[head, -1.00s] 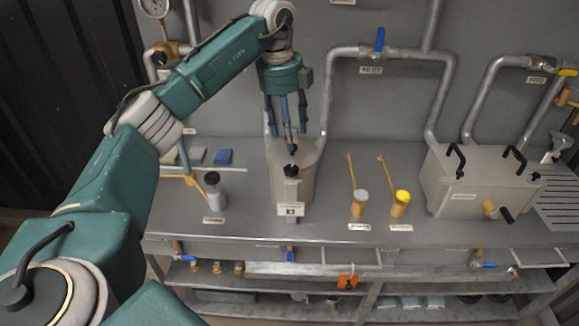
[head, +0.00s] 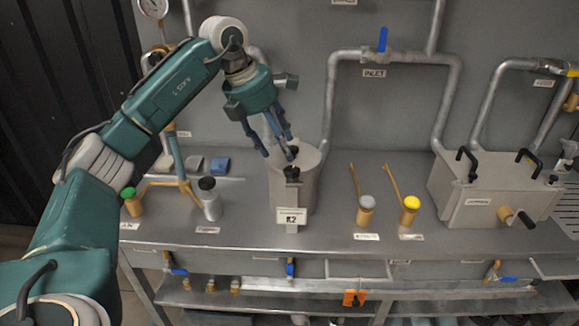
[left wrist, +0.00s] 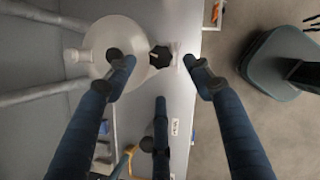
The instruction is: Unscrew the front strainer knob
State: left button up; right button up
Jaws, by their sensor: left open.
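The strainer (head: 306,195) is a grey upright pot on the metal bench, with a label plate on its front bracket. Its front knob (head: 291,173) is black and faceted and sits at the top of that bracket. My left gripper (head: 279,151) is open and tilted, with its fingers just above the strainer top and the knob. In the left wrist view the front knob (left wrist: 159,58) shows between the spread fingertips, beside the round strainer lid (left wrist: 128,32). A second dark knob on the lid is partly covered by a finger. No contact with the front knob is clear. My right gripper is not in view.
A black-capped bottle (head: 209,199) stands left of the strainer. Grey-capped (head: 365,212) and yellow-capped (head: 409,211) bottles stand to its right. A grey box (head: 495,195) with black handles is further right. Pipes with an upright blue valve handle (head: 382,39) run behind.

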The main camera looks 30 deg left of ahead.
aim_at(291, 169)
pick_arm(q)
jog(key=x, duration=0.8)
jog(key=shift+p, duration=0.4)
jog(key=shift+c, duration=0.6)
jog(key=shift+r, duration=0.1)
jog(key=c, duration=1)
